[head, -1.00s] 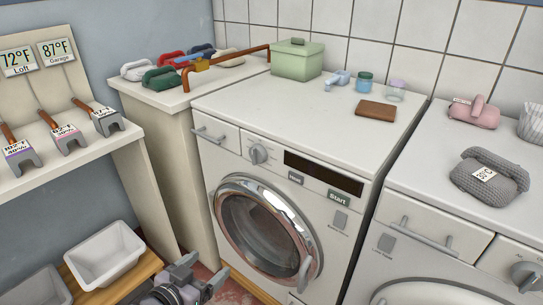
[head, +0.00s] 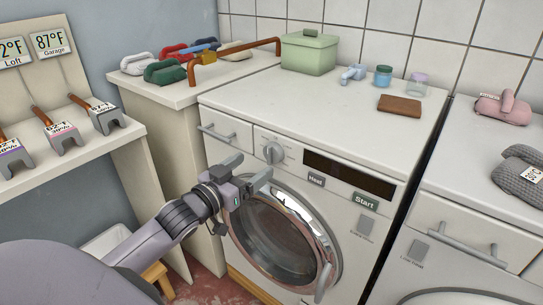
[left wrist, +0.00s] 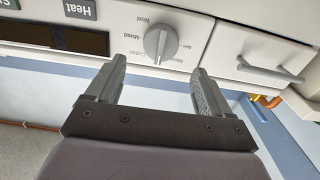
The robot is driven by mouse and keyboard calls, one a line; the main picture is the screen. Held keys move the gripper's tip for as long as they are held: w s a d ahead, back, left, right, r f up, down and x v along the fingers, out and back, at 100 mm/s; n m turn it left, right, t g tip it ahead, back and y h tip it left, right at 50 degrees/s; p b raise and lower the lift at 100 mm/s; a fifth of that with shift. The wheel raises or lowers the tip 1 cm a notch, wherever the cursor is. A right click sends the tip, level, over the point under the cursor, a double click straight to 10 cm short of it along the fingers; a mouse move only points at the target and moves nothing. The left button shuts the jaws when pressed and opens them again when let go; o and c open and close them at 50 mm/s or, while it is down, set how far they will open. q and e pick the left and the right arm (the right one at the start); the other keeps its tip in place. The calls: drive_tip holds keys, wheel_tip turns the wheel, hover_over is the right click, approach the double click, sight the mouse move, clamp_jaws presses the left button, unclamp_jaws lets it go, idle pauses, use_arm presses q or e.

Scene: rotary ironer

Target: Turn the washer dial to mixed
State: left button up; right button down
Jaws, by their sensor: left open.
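The washer dial (head: 272,153) is a round grey knob with a raised grip bar on the front panel of the middle washer. It also shows in the left wrist view (left wrist: 160,44), with small labels such as "Wool" and "Mixed" beside it. I cannot tell which label it points at. My left gripper (head: 250,172) is open and empty, in front of the washer, a little below and left of the dial. In the left wrist view its fingers (left wrist: 157,75) stand either side of the dial's line, apart from it. My right gripper is not in view.
Right of the dial are a dark display (head: 349,173), a Heat button (head: 316,180) and a Start button (head: 365,202). A drawer handle (head: 219,133) sticks out to its left. The round door (head: 280,235) with a chrome rim is below.

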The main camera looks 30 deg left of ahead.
sight(268, 155)
use_arm(q)
drive_tip(key=shift+w+d, duration=0.15)
drive_tip(key=shift+w, duration=1.5)
drive_tip(key=shift+w+d, duration=0.15)
drive_tip(key=shift+w, duration=1.45)
drive_tip(key=shift+c, duration=0.3)
drive_tip(key=c, duration=0.9)
